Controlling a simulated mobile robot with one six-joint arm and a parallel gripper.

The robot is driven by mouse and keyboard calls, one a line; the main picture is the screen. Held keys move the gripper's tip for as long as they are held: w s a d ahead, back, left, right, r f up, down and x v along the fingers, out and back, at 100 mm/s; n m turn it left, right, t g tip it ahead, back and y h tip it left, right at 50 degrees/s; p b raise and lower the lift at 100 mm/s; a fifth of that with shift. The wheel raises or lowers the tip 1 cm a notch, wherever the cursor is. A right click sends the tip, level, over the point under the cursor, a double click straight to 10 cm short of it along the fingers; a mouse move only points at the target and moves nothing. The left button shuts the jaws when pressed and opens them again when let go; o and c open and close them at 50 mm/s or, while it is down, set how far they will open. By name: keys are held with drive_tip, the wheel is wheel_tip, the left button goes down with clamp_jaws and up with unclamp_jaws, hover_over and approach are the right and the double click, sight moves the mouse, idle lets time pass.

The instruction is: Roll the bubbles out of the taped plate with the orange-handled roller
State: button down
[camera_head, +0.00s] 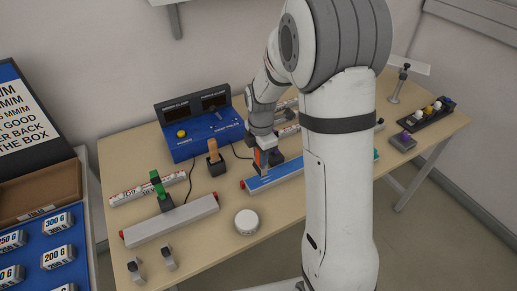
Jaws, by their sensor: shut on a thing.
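My gripper (266,147) points down over the table, shut on the orange-handled roller (262,159). The orange handle shows at the jaws; its lower end is at the top of a long bar with a blue face (262,182), probably the taped plate, and I cannot tell whether it touches. This bar has a red left end, and my arm hides its right part. No bubbles can be made out at this size.
Left are a grey bar (190,216), a green-handled tool (157,183) and a printed roll (140,190). A tan-handled tool (213,150) stands before a blue control box (195,130). A round white tin (246,222) sits in front. A purple-topped block (403,141) is right.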

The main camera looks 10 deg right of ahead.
wheel_tip(320, 180, down, 4)
drive_tip(key=shift+r+b, duration=0.25)
drive_tip(key=shift+b, duration=0.7)
drive_tip(key=shift+s+f, duration=0.1)
drive_tip(key=shift+f, duration=0.5)
drive_tip(key=shift+w+d, duration=0.2)
drive_tip(key=shift+d, duration=0.3)
drive_tip(key=shift+w+d, duration=0.2)
drive_tip(key=shift+d, duration=0.3)
drive_tip(key=shift+w+d, duration=0.1)
drive_tip(key=shift+d, duration=0.65)
drive_tip(key=shift+w+d+r+p, duration=0.1)
drive_tip(key=shift+d+r+p, duration=0.1)
drive_tip(key=shift+p, duration=0.2)
drive_tip(key=a, duration=0.2)
drive_tip(key=s+a, duration=0.1)
drive_tip(key=a, duration=0.1)
drive_tip(key=shift+f+b, duration=0.25)
drive_tip(key=shift+b, duration=0.15)
drive_tip(key=shift+s+r+p, duration=0.15)
drive_tip(key=shift+r+p, duration=0.15)
drive_tip(key=shift+p, duration=0.1)
wheel_tip(320, 180, up, 2)
drive_tip(key=shift+r, duration=0.2)
drive_tip(key=shift+r+p, duration=0.65)
drive_tip(key=shift+p, duration=0.1)
drive_tip(key=shift+r+p, duration=1.2)
drive_tip(key=shift+r, duration=0.85)
